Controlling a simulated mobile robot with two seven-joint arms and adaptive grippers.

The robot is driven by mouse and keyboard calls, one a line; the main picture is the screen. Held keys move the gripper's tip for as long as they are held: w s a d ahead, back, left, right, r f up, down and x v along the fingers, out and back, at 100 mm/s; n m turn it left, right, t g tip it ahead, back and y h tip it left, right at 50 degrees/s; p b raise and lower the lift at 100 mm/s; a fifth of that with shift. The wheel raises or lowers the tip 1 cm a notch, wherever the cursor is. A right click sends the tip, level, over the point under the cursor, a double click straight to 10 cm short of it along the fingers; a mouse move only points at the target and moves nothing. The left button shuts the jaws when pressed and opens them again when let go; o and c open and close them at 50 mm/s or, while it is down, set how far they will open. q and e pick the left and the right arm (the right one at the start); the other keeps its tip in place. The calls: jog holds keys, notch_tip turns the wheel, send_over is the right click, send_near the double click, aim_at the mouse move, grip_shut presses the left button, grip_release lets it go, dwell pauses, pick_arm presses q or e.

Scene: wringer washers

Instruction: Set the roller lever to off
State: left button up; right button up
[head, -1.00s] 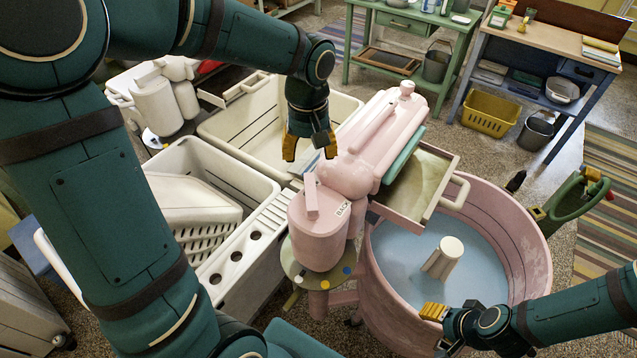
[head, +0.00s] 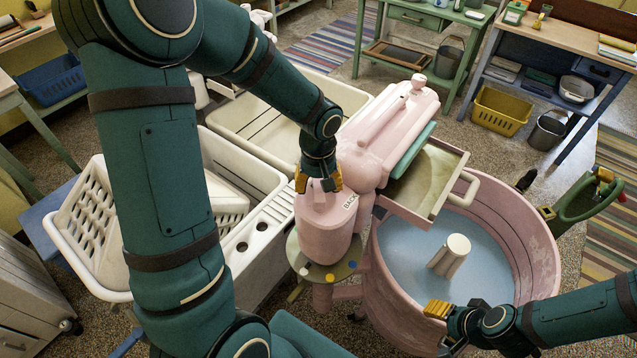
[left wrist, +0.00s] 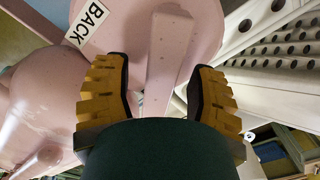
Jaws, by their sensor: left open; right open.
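The pink wringer head (head: 375,140) stands over the pink washer tub (head: 520,250). At its near end is a pink rounded housing (head: 325,232) with a lever on top and a "BACK" label beside it. In the left wrist view the pink lever (left wrist: 170,60) runs between the yellow fingertips, and the BACK label (left wrist: 86,23) is at upper left. My left gripper (head: 318,183) is open, with its fingers on either side of the lever; contact cannot be told. It also shows in the left wrist view (left wrist: 158,95). My right gripper (head: 437,309) is open at the tub's near rim.
A cream double sink (head: 262,215) stands left of the wringer, with a white basket (head: 85,225) at its left. A tray (head: 432,208) juts over the tub. A disc with coloured dots (head: 318,268) sits below the housing. A green machine part (head: 585,200) is at right.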

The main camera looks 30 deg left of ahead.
pick_arm(q)
grip_shut()
jog(key=shift+d, duration=0.1)
dwell(0.3)
jog(key=m, duration=0.1)
jog(key=d+m, duration=0.1)
jog(key=m, duration=0.1)
jog(key=shift+w+m+b, duration=0.2)
jog(key=shift+m+b, duration=0.1)
jog(key=shift+b, duration=0.1)
jog(key=shift+d+m, duration=0.4)
jog(key=shift+m, duration=0.65)
jog(key=shift+d+m, duration=0.35)
jog(key=shift+m, duration=0.7)
grip_release()
jog(key=shift+w, duration=0.1)
